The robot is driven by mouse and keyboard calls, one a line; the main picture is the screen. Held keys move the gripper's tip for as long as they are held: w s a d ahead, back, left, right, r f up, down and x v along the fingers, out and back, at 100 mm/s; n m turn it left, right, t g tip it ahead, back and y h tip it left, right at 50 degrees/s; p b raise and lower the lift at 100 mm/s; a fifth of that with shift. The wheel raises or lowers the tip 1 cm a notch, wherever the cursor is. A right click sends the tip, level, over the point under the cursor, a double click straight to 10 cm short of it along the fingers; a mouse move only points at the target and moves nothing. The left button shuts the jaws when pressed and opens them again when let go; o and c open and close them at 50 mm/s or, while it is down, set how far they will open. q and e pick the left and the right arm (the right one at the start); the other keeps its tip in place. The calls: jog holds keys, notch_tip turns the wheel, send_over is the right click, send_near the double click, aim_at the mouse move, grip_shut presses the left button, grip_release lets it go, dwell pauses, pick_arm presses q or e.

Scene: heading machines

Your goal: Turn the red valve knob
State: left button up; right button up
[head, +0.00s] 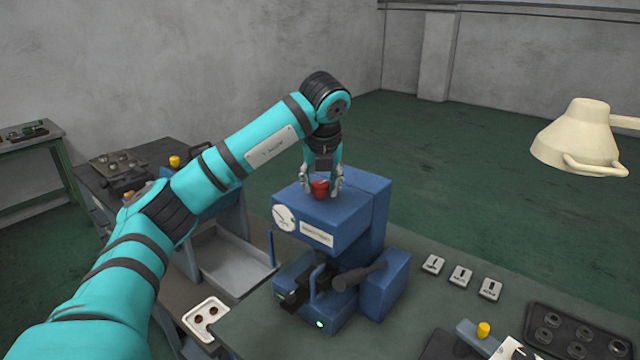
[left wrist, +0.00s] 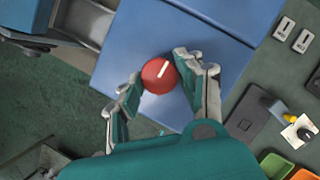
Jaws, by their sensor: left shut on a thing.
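The red valve knob (head: 319,188) sits on top of the blue machine (head: 338,215) in the middle of the head view. In the left wrist view the knob (left wrist: 159,76) is round and red with a white line pointing up and slightly right. My left gripper (head: 322,187) reaches down from above, with one finger on each side of the knob. It is shut on the knob; the gripper also shows in the left wrist view (left wrist: 157,85). My right gripper is not in view.
A gauge (head: 284,218) is on the machine's front. White switches (head: 461,275) and a dark tray (head: 575,335) lie on the bench to the right. A cream lamp (head: 580,138) hangs at upper right.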

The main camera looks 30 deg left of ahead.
pick_arm(q)
jog(key=shift+n, duration=0.4)
jog(key=o, duration=1.1)
jog(key=shift+o, duration=0.2)
jog(key=shift+r, duration=0.1)
jog(key=v, duration=1.1)
jog(key=shift+d+r, duration=0.25)
jog(key=shift+r, duration=0.15)
